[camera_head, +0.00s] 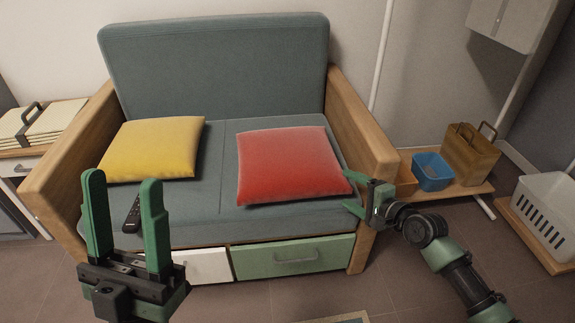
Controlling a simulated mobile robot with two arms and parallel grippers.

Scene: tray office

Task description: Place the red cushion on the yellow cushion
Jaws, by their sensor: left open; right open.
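The red cushion (291,163) lies flat on the right half of the grey-blue sofa seat. The yellow cushion (153,148) lies on the left half, with a strip of bare seat between them. My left gripper (123,208) is open and empty, its two green fingers pointing up in front of the sofa's left part. My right gripper (357,194) is at the right front corner of the red cushion, by the sofa's right armrest. It is open; its fingers are partly hidden, and I cannot tell whether it touches the cushion.
A dark remote (132,214) lies on the seat's front left. Wooden armrests (362,125) bound the sofa; drawers (293,257) are below. At the right, a low shelf holds a blue bin (432,171) and a brown bag (469,156); a white basket (545,205) stands nearby.

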